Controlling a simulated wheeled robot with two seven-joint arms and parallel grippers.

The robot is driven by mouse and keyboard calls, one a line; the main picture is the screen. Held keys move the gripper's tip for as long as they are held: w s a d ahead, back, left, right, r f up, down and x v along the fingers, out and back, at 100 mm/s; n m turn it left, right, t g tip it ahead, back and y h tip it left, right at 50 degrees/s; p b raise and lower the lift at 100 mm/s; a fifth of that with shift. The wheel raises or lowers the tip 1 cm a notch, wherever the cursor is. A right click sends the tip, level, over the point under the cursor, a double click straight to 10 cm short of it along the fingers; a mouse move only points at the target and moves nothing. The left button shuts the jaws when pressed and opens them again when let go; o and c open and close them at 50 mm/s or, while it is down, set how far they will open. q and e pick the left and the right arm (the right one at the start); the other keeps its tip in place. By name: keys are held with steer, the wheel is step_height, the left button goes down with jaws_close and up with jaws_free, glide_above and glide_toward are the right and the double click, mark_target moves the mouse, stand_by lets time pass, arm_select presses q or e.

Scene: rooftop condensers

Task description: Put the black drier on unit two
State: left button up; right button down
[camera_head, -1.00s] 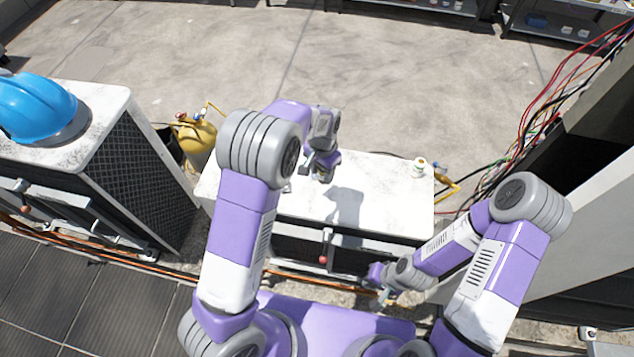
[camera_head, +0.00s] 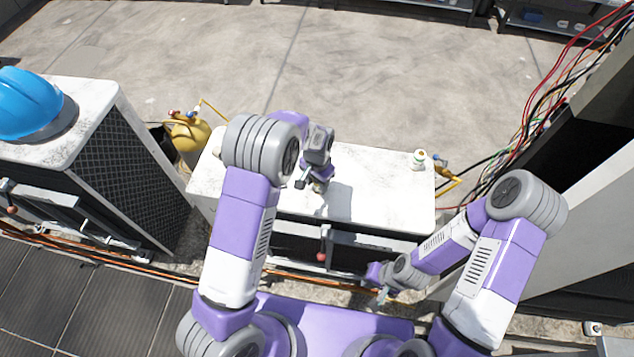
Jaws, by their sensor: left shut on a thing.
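My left gripper (camera_head: 312,181) is over the middle of the white top of the nearer condenser unit (camera_head: 375,195). It is shut on a small, dark-looking thing (camera_head: 321,185), mostly hidden by the fingers and wrist. I cannot make out its shape, or whether it touches the top. No black drier is clearly visible elsewhere, and no unit number is readable. My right gripper (camera_head: 384,296) hangs low in front of the unit's right front, away from the top; its jaws are too small to read.
A small white canister (camera_head: 420,158) stands at the top's right back corner. Another condenser unit (camera_head: 95,130) at left carries a blue hard hat (camera_head: 28,103). A yellow cylinder (camera_head: 190,137) stands between the units. Loose wires (camera_head: 530,130) hang at right. The top's right half is mostly clear.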

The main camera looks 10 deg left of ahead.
arm_select(q)
steer(key=shift+f, duration=0.2)
steer(key=o, duration=1.3)
steer(key=shift+c, duration=0.2)
steer(key=shift+r, duration=0.3)
step_height(320, 180, up, 12)
steer(key=p, duration=0.1)
steer(key=shift+p, duration=0.3)
steer(key=shift+f, duration=0.15)
